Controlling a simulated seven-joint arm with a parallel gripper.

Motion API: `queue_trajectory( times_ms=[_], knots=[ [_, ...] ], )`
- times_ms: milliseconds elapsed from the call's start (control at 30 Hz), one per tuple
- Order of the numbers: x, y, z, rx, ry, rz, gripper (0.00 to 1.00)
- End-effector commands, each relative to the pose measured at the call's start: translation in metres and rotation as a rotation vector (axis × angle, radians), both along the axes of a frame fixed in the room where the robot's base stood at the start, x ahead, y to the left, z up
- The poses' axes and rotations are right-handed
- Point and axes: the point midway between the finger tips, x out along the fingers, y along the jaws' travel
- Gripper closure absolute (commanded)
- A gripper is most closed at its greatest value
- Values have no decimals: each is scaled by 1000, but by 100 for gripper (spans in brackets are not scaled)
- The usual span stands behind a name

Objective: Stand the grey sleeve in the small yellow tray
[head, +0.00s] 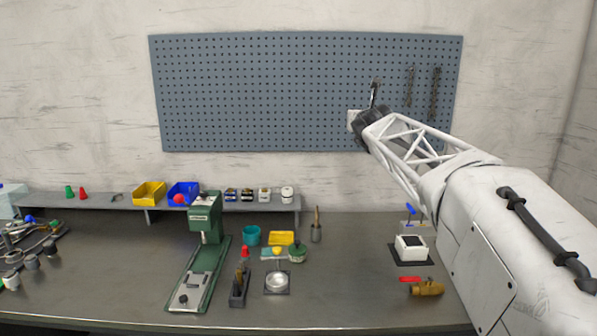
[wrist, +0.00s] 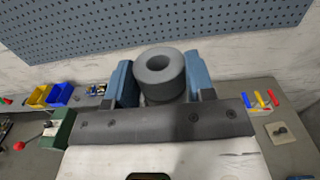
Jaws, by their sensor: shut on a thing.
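The grey sleeve (wrist: 160,88) is a thick ring with a round hole. In the wrist view it sits between the two blue fingers of my gripper (wrist: 160,75), which is shut on it. Its hole faces up toward the camera. In the head view my arm's end (head: 368,128) is raised in front of the pegboard, high above the bench; I cannot make out the sleeve there. The small yellow tray (head: 281,238) lies on the bench, below and to the left of my arm's end. Its inside is too small to tell.
A green press (head: 207,240) stands left of the tray. A teal cup (head: 251,235), a green round tin (head: 297,253), a brush holder (head: 316,232) and a round dish (head: 277,280) crowd the tray. A shelf (head: 108,199) runs behind.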

Motion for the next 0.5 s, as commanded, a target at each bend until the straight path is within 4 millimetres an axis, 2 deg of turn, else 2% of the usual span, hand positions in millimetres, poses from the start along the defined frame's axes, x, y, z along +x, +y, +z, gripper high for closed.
queue_trajectory(
  times_ms=[133,500],
  knots=[
    [-4,-3,8,-1,-1,-15,77],
    [-6,-4,10,-1,0,-22,77]
  ],
)
